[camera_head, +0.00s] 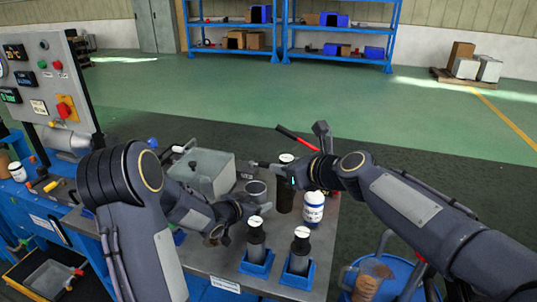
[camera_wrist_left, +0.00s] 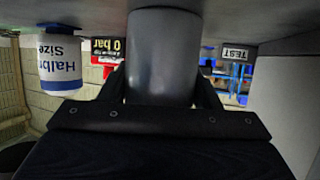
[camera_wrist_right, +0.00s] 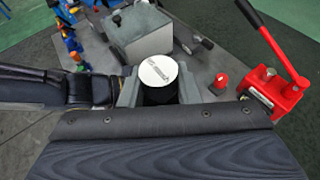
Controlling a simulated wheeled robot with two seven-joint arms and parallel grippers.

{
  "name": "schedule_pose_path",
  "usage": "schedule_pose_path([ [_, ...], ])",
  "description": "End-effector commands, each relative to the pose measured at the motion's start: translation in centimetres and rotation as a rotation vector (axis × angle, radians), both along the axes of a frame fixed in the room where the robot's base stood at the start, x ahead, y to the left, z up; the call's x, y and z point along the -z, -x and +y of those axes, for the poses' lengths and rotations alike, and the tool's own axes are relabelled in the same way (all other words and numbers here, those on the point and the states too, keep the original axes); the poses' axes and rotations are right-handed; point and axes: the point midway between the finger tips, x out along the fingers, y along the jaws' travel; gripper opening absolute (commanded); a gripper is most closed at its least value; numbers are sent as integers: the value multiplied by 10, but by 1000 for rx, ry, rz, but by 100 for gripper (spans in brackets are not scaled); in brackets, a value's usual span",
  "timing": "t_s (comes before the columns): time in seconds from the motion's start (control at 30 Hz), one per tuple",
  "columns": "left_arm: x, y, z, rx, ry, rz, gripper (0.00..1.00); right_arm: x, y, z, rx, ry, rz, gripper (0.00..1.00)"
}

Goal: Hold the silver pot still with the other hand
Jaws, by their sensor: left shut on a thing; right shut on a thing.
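The silver pot (camera_head: 257,187) stands on the grey bench. My left gripper (camera_head: 247,210) is shut on it; in the left wrist view the pot (camera_wrist_left: 164,55) is a plain grey cylinder between the fingers, seen upside down. My right gripper (camera_head: 292,172) is shut on a dark cylinder (camera_head: 284,197) with a white round top, just right of the pot. In the right wrist view that white top (camera_wrist_right: 158,71) sits between the fingers. The pot is partly hidden by my left gripper in the head view.
Two dark cylinders with white tops stand in blue holders (camera_head: 257,262) at the bench front. A white jar with a blue label (camera_head: 313,208) is close right of my right gripper. A grey box (camera_head: 203,170) stands behind my left arm. A red-handled pump (camera_wrist_right: 273,88) is nearby.

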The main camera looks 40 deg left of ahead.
Motion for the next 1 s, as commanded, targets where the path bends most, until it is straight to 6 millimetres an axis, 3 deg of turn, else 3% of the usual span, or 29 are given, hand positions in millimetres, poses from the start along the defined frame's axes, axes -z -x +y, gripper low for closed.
schedule_pose_path([
  [0.1, 0, 0, 0, 0, 0, 1, 27, -1, 7, -25, 2, -2, 2, 0],
  [0.23, 0, 0, 0, 1, 0, 1, 27, 0, 12, -42, 0, 0, 1, 0],
  [0.67, 0, 0, 0, 0, 0, 1, 27, 1, 16, -52, -1, 1, 1, 0],
  [0.7, 0, 0, 0, 0, 0, 1, 60, 1, 16, -52, -2, 1, 1, 0],
  [0.87, 0, 0, 0, 0, 0, 1, 80, 1, 16, -52, -1, 1, 1, 0],
  [1.0, 0, 0, 0, 0, 0, 0, 82, 1, 16, -52, -1, 1, 1, 0],
])
